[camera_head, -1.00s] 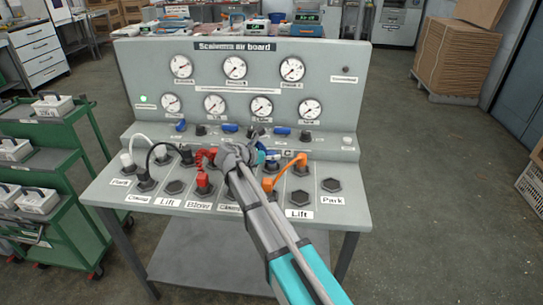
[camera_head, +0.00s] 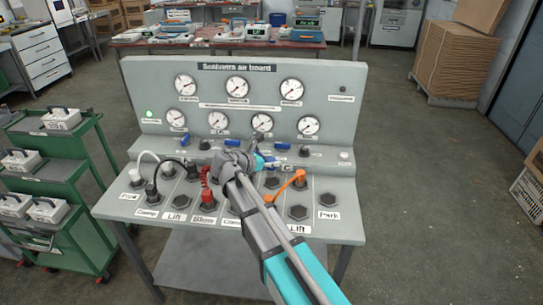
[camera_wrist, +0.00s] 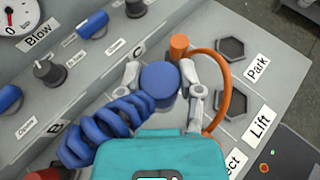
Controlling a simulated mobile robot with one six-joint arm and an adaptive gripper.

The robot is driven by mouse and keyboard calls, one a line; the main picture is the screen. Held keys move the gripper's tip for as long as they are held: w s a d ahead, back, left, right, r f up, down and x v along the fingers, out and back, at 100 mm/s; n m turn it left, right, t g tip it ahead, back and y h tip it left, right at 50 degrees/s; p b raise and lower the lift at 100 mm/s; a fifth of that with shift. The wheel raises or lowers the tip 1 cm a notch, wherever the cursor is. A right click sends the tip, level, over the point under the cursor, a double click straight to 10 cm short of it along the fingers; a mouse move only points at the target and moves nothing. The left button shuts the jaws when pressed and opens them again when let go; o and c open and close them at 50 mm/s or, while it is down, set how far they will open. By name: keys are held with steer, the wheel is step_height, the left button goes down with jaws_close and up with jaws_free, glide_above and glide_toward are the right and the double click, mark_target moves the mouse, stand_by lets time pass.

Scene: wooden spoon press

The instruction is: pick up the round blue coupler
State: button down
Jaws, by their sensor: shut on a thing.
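The round blue coupler (camera_wrist: 160,80) is between the two grey fingers of my gripper (camera_wrist: 164,86) in the wrist view. The fingers are shut on it from both sides. A thick coiled blue hose (camera_wrist: 105,128) runs from the coupler to the lower left. The coupler's underside is hidden, so I cannot tell whether it touches the panel. In the head view my gripper (camera_head: 274,165) is over the right middle of the console, and my arm hides most of the coupler.
An orange coupler (camera_wrist: 179,47) with a curved hose stands close beside the right finger. Empty hexagonal sockets (camera_head: 328,200) lie to the right. A red coupler (camera_head: 208,197) and black and white ones sit left of my arm. The gauge board (camera_head: 330,110) rises behind.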

steer(key=s+r+p, duration=0.2)
steer(key=s+r, duration=0.1)
steer(key=s, duration=0.5)
steer(key=shift+s+r+p, duration=0.2)
steer(key=shift+r+p, duration=0.1)
steer(key=shift+p, duration=0.1)
